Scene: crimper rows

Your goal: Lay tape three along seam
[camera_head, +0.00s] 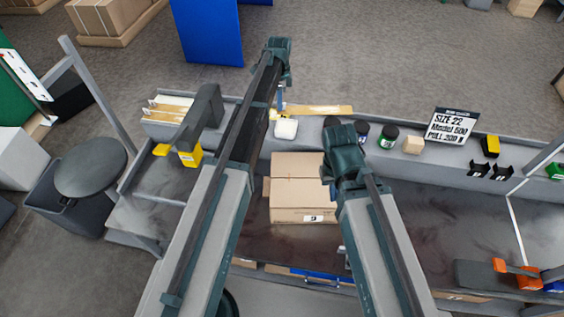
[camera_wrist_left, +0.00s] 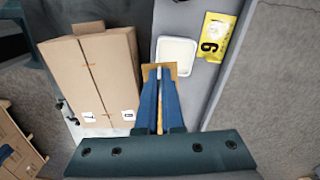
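A closed brown cardboard box (camera_head: 302,182) lies on the bench, its top seam running left to right. In the left wrist view the box (camera_wrist_left: 92,75) is to the left, with small orange marks at the seam's end. My left gripper (camera_head: 280,104) is beyond the box, above the back ledge. The tape end (camera_wrist_left: 170,70) shows at the fingertips. My right arm ends beside the box's right side; its fingers are hidden.
A white pad (camera_head: 286,129) and a yellow tag (camera_wrist_left: 214,38) are on the ledge (camera_head: 228,118). A yellow-and-grey device (camera_head: 190,155) stands left. The bench right of my right arm has clear room.

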